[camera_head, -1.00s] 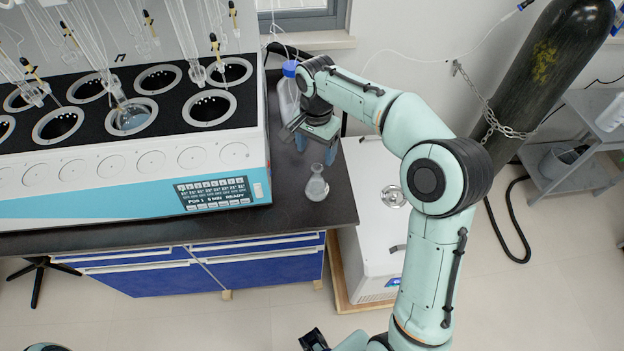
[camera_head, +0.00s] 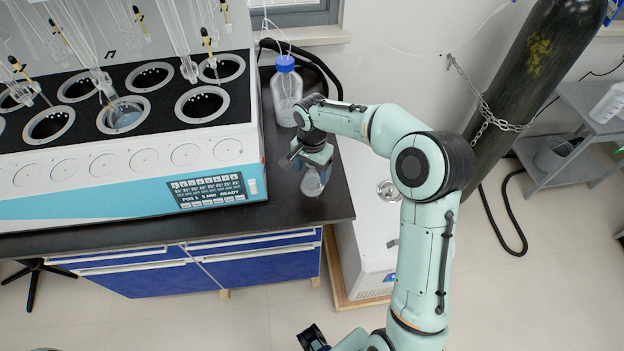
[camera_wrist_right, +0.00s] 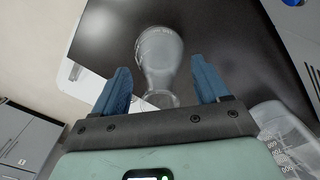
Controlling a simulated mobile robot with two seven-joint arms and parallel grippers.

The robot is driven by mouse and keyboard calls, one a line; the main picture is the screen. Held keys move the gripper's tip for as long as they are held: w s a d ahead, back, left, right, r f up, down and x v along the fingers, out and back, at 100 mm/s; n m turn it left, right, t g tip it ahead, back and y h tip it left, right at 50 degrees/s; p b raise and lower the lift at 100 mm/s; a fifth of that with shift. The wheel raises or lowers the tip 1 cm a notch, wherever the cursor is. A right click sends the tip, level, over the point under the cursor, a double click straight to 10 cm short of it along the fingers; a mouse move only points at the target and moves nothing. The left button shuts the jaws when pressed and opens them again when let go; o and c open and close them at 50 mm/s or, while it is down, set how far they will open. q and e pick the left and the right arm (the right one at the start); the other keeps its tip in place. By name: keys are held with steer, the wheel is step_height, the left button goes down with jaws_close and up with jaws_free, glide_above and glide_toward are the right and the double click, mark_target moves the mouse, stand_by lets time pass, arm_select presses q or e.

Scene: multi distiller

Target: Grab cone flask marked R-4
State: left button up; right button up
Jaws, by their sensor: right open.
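A clear glass cone flask (camera_head: 313,185) stands on the black bench top near its right end. It also shows in the right wrist view (camera_wrist_right: 160,55), with its neck toward my gripper. No marking on it is legible, so I cannot tell whether it is R-4. My right gripper (camera_head: 312,168) is open at the flask's neck and hides part of it from the head camera. In the wrist view the blue fingers of the gripper (camera_wrist_right: 163,85) are spread on both sides of the neck, with a gap on each side.
A multi-position distiller (camera_head: 120,165) fills the bench to the left of the flask. A blue-capped bottle (camera_head: 286,92) stands behind my gripper. A white box unit (camera_head: 370,215) is on the floor right of the bench, and a chained gas cylinder (camera_head: 535,75) stands further right.

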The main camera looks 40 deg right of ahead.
jaws_close()
steer(key=shift+r, duration=0.25)
